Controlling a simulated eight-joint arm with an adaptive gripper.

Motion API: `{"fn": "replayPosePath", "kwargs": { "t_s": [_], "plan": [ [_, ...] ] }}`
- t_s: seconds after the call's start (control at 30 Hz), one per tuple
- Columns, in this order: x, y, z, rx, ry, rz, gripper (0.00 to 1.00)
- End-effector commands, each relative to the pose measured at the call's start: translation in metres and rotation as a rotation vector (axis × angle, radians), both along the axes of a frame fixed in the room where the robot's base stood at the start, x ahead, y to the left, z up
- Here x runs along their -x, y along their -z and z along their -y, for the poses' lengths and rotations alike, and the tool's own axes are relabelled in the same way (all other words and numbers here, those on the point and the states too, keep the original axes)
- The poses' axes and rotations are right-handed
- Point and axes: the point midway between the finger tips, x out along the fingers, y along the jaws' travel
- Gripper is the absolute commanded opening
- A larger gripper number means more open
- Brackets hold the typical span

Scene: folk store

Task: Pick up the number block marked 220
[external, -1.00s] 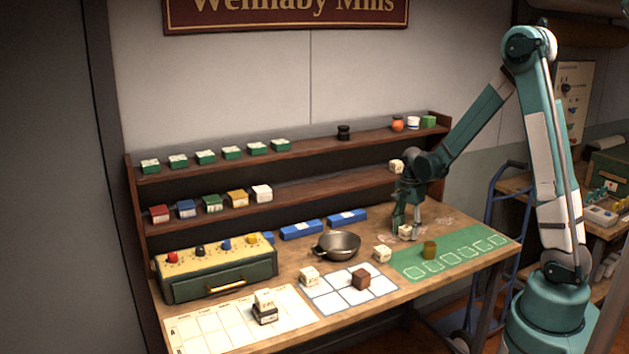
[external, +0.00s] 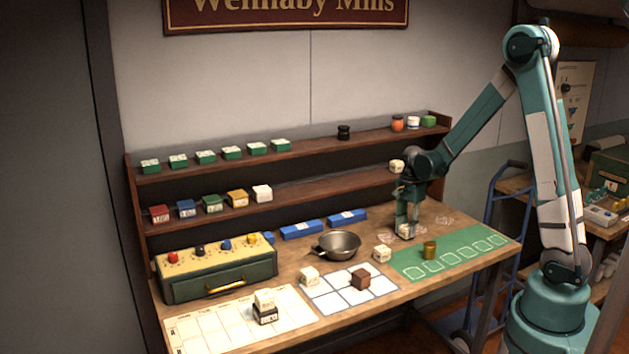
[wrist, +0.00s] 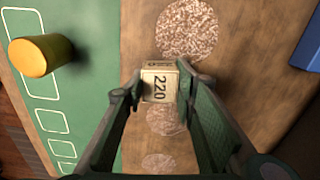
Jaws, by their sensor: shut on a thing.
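The cream number block marked 220 (wrist: 160,86) sits between the fingertips of my gripper (wrist: 156,92) in the wrist view. My gripper is shut on it, with one finger on each side. In the external view my gripper (external: 407,232) points down at the right part of the table, just behind the green mat.
A brass cylinder (external: 429,249) stands on the green mat (external: 462,258). Another cream block (external: 382,253) is to the left, with a metal pan (external: 340,244) beyond it. A shelf (external: 330,190) stands behind. Blue boxes (external: 301,230) lie at the table's back.

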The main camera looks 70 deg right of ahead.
Motion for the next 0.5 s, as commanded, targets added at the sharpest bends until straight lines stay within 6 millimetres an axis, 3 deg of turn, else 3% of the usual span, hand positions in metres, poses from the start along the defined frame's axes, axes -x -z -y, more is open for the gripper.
{"fn": "replayPosePath", "kwargs": {
  "t_s": [0.5],
  "plan": [
    [0.0, -0.063, 0.0, 0.001, 0.0, 0.001, 0.16]
  ]
}}
